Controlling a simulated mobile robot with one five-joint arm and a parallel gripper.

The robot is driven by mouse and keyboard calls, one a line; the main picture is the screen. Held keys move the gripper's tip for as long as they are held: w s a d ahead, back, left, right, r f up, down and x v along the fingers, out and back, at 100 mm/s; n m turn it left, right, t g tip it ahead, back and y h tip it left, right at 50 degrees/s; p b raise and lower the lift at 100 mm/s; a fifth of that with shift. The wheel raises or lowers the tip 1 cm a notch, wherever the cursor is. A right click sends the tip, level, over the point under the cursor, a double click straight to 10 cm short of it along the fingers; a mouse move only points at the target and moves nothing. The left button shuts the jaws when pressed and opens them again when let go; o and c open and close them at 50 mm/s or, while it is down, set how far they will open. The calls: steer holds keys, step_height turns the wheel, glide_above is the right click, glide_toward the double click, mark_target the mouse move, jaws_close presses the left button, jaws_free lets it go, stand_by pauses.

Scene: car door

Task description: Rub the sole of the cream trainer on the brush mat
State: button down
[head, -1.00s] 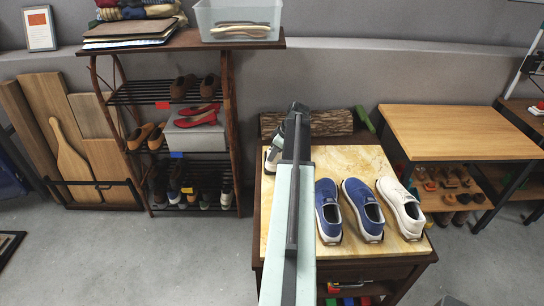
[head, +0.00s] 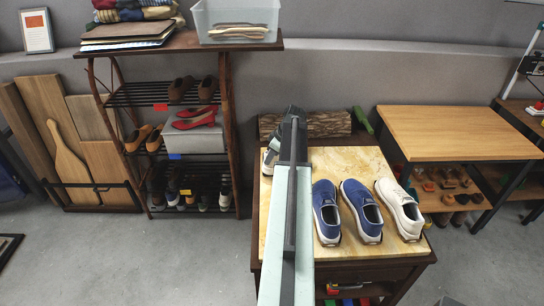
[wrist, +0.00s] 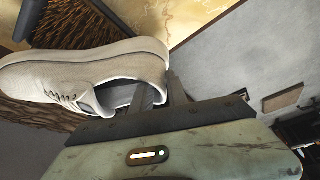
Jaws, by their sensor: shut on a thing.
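In the wrist view, my gripper (wrist: 161,90) is shut on the heel end of a cream trainer (wrist: 105,72), with one finger inside the shoe's opening and one outside. The trainer's toe points left. Behind it is the brush mat (wrist: 70,38), with brown bristles in a dark frame. The trainer covers part of the mat, and I cannot tell whether the sole touches the bristles.
Two blue shoes (head: 326,213) (head: 362,212) and a white shoe (head: 400,208) stand on the right of the stone-topped table (head: 360,160). A shoe rack (head: 165,96) stands left, a wooden bench (head: 455,130) right.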

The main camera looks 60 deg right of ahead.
steer(key=shift+w+d, duration=0.15)
steer(key=shift+d, duration=1.7)
step_height(320, 180, up, 8)
steer(key=p, duration=0.8)
